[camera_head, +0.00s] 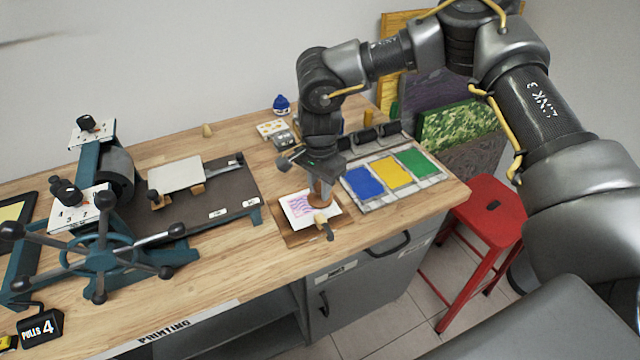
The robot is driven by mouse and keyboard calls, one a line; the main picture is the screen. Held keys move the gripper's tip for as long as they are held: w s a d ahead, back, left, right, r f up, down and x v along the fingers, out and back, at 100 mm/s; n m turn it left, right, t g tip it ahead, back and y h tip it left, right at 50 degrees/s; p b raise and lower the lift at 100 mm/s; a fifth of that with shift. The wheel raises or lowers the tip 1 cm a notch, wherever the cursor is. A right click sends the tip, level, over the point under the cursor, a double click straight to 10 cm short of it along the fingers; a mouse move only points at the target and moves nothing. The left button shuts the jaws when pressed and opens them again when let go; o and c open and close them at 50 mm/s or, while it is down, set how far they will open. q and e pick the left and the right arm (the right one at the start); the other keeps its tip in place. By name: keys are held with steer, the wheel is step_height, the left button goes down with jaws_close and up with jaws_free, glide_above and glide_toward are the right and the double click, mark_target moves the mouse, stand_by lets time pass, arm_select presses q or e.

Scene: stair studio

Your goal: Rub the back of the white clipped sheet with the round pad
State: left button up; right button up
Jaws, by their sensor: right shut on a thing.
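The white clipped sheet (293,206) lies on a brown board (288,236) near the front edge of the bench, and a purple pattern shows on it. A clamp with a dark handle (326,230) sits at its front edge. My right gripper (320,182) points down over the sheet's right part, shut on the round pad (319,200), which is brown. The pad is at or just above the sheet; I cannot tell whether they touch. The gripper's fingers are partly hidden by its own body. My left gripper is not in view.
A press with a teal wheel (97,255) and a flat bed (232,190) stands to the left. A tray of blue, yellow and green ink (391,172) lies to the right. A red stool (489,211) stands beside the bench.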

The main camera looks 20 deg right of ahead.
steer(key=shift+s+a, duration=0.1)
steer(key=shift+a, duration=0.85)
steer(key=shift+a, duration=1)
steer(key=shift+s+a, duration=0.1)
steer(key=shift+a, duration=0.85)
steer(key=shift+d, duration=0.15)
steer(key=shift+d, duration=0.9)
steer(key=shift+d, duration=1)
